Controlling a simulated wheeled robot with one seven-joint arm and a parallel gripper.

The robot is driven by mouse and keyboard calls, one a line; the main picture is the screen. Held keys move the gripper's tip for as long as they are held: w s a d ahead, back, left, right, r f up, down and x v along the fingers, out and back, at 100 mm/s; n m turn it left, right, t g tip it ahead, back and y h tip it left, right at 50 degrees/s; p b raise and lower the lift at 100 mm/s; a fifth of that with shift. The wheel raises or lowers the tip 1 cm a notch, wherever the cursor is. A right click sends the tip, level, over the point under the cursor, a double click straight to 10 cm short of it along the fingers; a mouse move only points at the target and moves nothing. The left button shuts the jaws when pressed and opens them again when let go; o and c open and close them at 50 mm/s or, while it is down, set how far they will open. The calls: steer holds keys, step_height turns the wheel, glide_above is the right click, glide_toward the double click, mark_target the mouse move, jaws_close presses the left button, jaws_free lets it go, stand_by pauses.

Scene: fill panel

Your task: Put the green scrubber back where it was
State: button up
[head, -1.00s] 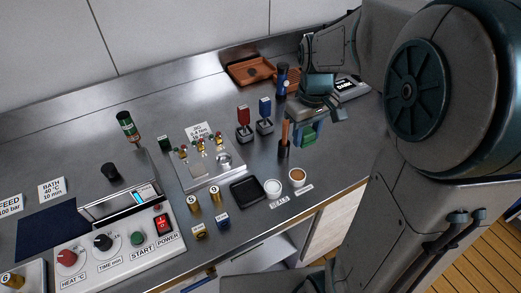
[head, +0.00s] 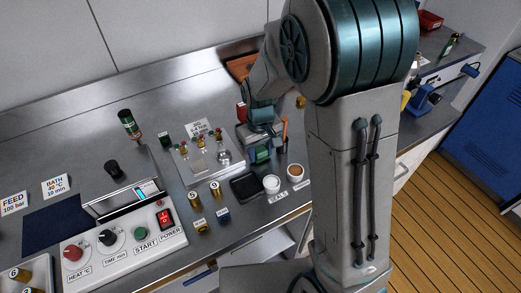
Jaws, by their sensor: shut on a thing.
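My gripper (head: 262,142) is over the middle right of the steel counter, its fingers pointing down. It is shut on a small green block, which I take to be the green scrubber (head: 262,155). The scrubber shows just below the fingers, behind the black tray (head: 246,188). I cannot tell whether it touches the counter. An upright orange-brown handle (head: 285,128) stands just right of the gripper. My arm hides the counter behind it.
A red-topped holder (head: 241,112) stands close behind my gripper. A valve panel (head: 207,160) is to the left. A white cup (head: 272,184) and a brown-filled cup (head: 295,171) stand in front. The control box (head: 120,232) is at front left.

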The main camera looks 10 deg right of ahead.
steer(key=shift+f, duration=0.2)
steer(key=shift+f, duration=0.2)
steer(key=o, duration=0.9)
steer(key=shift+o, duration=0.2)
steer(key=shift+r, duration=0.2)
